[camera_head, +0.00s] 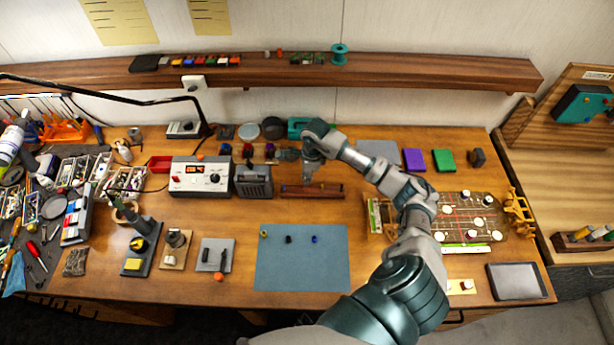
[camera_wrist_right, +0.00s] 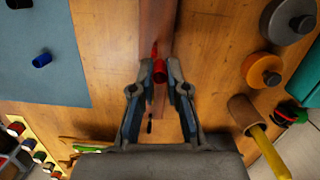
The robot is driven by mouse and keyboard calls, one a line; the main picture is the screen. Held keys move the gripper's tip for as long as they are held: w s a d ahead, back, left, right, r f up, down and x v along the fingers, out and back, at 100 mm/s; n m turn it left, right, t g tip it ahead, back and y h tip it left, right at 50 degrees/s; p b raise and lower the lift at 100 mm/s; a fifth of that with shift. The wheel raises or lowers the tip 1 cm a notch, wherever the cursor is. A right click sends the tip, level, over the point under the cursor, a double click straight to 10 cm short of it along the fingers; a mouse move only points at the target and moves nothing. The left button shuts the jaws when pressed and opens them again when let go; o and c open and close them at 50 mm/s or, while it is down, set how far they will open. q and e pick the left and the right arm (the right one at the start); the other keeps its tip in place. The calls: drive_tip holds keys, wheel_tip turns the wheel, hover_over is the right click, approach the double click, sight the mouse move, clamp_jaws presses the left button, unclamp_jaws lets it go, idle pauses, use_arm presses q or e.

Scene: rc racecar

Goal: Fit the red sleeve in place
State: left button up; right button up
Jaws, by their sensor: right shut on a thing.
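My right gripper (camera_head: 309,176) is low over a long dark wooden block (camera_head: 328,191) at the middle back of the table. In the right wrist view my right gripper (camera_wrist_right: 160,74) is shut on the red sleeve (camera_wrist_right: 159,72), a small red cylinder between its fingertips. The reddish-brown block (camera_wrist_right: 157,20) lies beneath it. I cannot tell whether the sleeve touches the block. A thin red piece (camera_wrist_right: 154,49) shows just beyond the sleeve. In the head view the gripper hides the sleeve. My left gripper is in neither view.
A white instrument box (camera_head: 202,178) and a dark grey box (camera_head: 254,181) stand left of the block. A track board (camera_head: 465,222) lies to the right.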

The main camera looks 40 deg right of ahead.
drive_tip(key=shift+a+r, duration=0.1)
drive_tip(key=shift+a, duration=0.25)
drive_tip(key=shift+a+r, duration=0.2)
drive_tip(key=shift+a, duration=0.4)
drive_tip(key=shift+a+r, duration=0.15)
drive_tip(key=shift+a, duration=0.65)
drive_tip(key=shift+d+f, duration=0.1)
drive_tip(key=shift+d, duration=0.4)
drive_tip(key=shift+d+f, duration=0.2)
drive_tip(key=shift+d, duration=0.3)
drive_tip(key=shift+a, duration=0.75)
drive_tip(key=shift+a+f+b, duration=0.1)
drive_tip(key=shift+f+b, duration=0.05)
drive_tip(key=shift+b, duration=0.2)
drive_tip(key=shift+f, duration=0.25)
drive_tip(key=shift+d, duration=0.4)
drive_tip(key=shift+d+r, duration=0.1)
drive_tip(key=shift+r, duration=0.3)
drive_tip(key=shift+r+p, duration=0.25)
drive_tip(key=shift+p, duration=0.05)
drive_tip(key=shift+r+p, duration=0.5)
drive_tip(key=shift+r, duration=0.35)
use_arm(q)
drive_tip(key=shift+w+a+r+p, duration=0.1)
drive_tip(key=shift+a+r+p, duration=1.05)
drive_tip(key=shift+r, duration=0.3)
use_arm(e)
drive_tip(key=shift+r, duration=2.05)
